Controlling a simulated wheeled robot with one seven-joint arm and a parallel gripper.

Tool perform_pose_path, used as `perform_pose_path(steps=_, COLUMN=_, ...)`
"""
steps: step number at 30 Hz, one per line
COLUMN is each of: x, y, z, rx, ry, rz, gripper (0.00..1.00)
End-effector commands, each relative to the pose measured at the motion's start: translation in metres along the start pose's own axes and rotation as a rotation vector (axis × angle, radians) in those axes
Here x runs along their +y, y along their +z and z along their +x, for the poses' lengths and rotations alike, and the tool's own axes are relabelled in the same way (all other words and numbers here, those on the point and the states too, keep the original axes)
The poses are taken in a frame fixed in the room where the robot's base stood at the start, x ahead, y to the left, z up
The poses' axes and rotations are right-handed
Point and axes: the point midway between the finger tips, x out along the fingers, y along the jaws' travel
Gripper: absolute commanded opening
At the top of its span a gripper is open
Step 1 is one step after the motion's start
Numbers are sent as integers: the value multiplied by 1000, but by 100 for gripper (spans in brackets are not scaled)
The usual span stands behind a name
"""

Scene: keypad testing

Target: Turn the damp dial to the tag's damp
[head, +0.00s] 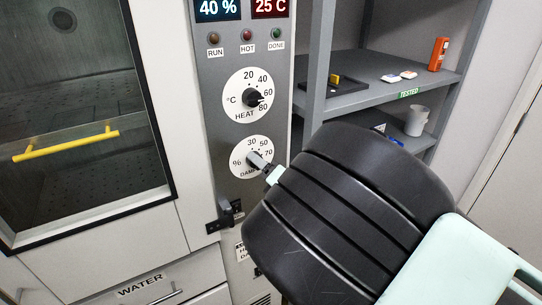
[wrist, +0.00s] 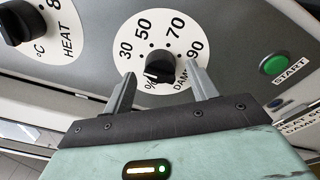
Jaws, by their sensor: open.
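The damp dial (head: 251,157) is a white disc with a black knob, below the heat dial on the grey panel. In the wrist view the damp dial (wrist: 128,57) shows 30, 50, 70 and 90. Its knob (wrist: 159,67) has a pale mark at the lower left, near the % sign. My gripper (wrist: 160,72) is open, one finger on each side of the knob; I cannot tell whether they touch it. In the head view my gripper (head: 264,167) partly covers the dial. The tag (wrist: 298,127) reads HEAT and DAMP; its damp number is not readable.
The heat dial (head: 250,96) is above. Displays read 40 % (head: 217,9) and 25 C (head: 270,7). A black latch (head: 226,214) sticks out at lower left. A green START button (wrist: 277,64) is to the right in the wrist view. Shelves (head: 350,98) stand at the right.

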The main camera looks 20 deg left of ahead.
Motion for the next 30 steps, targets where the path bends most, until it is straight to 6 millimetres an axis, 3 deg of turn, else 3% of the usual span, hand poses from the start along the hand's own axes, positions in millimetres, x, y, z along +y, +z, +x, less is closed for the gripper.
perform_pose_path(steps=12, x=0, y=0, z=8, rx=0, ry=0, rz=1, gripper=58)
perform_pose_path(steps=17, x=0, y=0, z=8, rx=0, ry=0, rz=1, gripper=16)
perform_pose_path(steps=18, x=0, y=0, z=8, rx=0, ry=0, rz=1, gripper=14)
perform_pose_path(steps=30, x=-2, y=-1, z=8, rx=-5, ry=7, rz=64, gripper=14)
